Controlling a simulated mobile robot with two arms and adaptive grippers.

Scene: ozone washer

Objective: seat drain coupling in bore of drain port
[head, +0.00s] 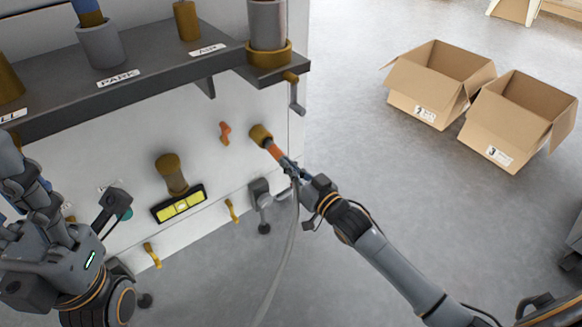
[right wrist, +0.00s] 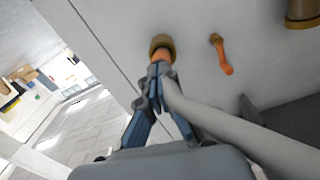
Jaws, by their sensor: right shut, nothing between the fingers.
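An orange handle (head: 225,132) is left of the port. A dark shelf (head: 150,72) with cups and labels juts out above. Open cardboard boxes (head: 435,85) stand on the clear floor.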

